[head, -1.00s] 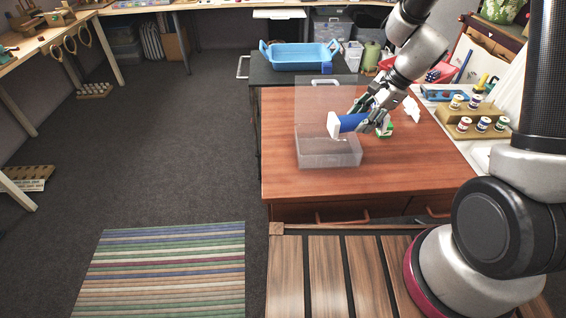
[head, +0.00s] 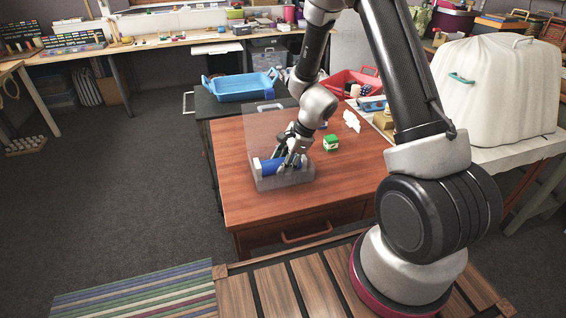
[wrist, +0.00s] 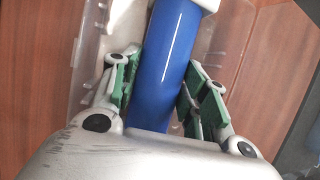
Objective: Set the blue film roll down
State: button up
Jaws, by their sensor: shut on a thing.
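The blue film roll (head: 267,167) has a blue body with a white end cap. My gripper (head: 290,160) is shut on it. In the wrist view the blue film roll (wrist: 172,55) lies between the green-padded fingers of my gripper (wrist: 165,95). The roll lies sideways, within the outline of the clear plastic box (head: 286,184) on the wooden desk (head: 240,204). The box's clear lid (head: 262,125) stands open at the back. I cannot tell whether the roll touches the box floor. My fingers hide the roll's right end in the head view.
A small green-and-white item (head: 331,143) and a white object (head: 352,122) are on the desk to the right. A blue tray (head: 240,86) sits on the dark table behind, near a red bin (head: 350,82). The desk's front left is clear.

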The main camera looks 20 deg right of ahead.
jog(key=shift+f, duration=0.15)
jog(key=o, duration=1.1)
jog(key=s+d+r+n, duration=0.2)
jog(key=s+r+n, duration=0.15)
jog(key=r, duration=0.45)
jog(key=s+d+r+n+h, duration=0.1)
jog(key=s+d+r+n, duration=0.2)
jog(key=r, duration=0.5)
jog(key=s+d+r+n, duration=0.15)
jog(key=s+r, duration=0.25)
jog(key=r, duration=0.5)
jog(key=s+d+r+n+h, duration=0.1)
jog(key=s+d+r+n, duration=0.1)
jog(key=s, duration=0.3)
jog(key=s+d+r+n+t+h, duration=0.1)
jog(key=s+d+r+n, duration=0.2)
jog(key=s+n, duration=0.1)
jog(key=s+d+r+n+t+h, duration=0.1)
jog(key=s+d+r+n, duration=0.2)
jog(key=s, duration=0.4)
jog(key=shift+d+r+n+h, duration=0.2)
jog(key=shift+d+n+h, duration=0.05)
jog(key=shift+n+h, duration=0.05)
